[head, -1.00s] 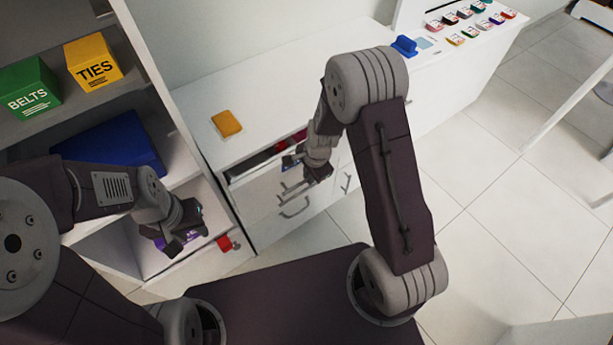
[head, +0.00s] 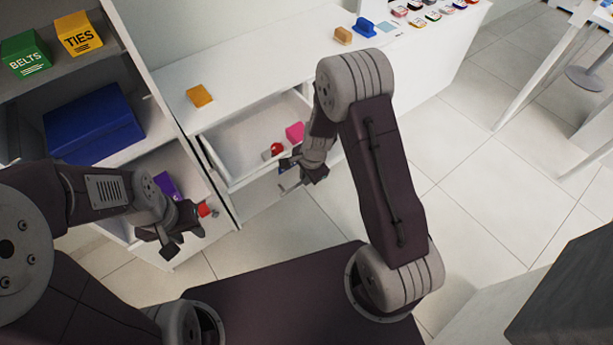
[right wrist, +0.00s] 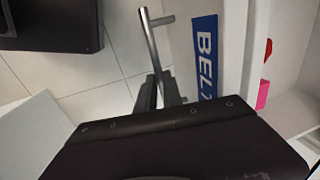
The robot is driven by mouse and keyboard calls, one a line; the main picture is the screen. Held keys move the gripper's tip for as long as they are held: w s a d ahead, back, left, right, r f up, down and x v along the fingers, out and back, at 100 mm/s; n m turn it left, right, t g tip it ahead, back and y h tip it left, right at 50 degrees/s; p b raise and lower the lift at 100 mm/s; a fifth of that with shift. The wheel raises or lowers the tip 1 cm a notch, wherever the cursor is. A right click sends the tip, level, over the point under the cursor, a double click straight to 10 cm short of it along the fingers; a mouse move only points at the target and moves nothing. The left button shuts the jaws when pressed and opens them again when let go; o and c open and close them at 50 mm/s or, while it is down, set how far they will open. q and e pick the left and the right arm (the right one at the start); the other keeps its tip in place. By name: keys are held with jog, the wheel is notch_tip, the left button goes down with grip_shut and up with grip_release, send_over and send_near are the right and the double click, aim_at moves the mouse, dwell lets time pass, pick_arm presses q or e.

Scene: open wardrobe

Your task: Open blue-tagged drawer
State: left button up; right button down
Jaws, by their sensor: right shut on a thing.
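A drawer (head: 226,176) in the white cabinet stands open, with a small red thing (head: 273,150) and a pink block (head: 295,132) inside. In the right wrist view its front carries a blue tag (right wrist: 205,55) with white letters, partly hidden by my wrist. My right gripper (head: 288,180) is at the drawer front. In the right wrist view, my right gripper (right wrist: 158,92) is shut on the metal bar handle (right wrist: 151,42). My left gripper (head: 183,242) hangs in front of the wardrobe's lower part, fingers apart and empty.
A yellow block (head: 199,96) lies on the cabinet top, with a tan block (head: 343,35) and a blue thing (head: 366,27) farther right. Green BELTS (head: 25,54) and yellow TIES (head: 78,34) boxes stand on the left shelf. A blue box (head: 93,124) is below.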

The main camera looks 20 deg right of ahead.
jog(key=shift+s, duration=0.1)
jog(key=c, duration=1.5)
grip_release()
jog(key=r+p, duration=0.1)
jog(key=r, duration=0.2)
jog(key=s+r+p, duration=0.1)
jog(key=r+p, duration=0.1)
jog(key=r, duration=0.1)
jog(key=r+p, duration=0.1)
jog(key=r, duration=0.1)
jog(key=shift+s+d+r, duration=0.3)
jog(key=shift+r, duration=0.1)
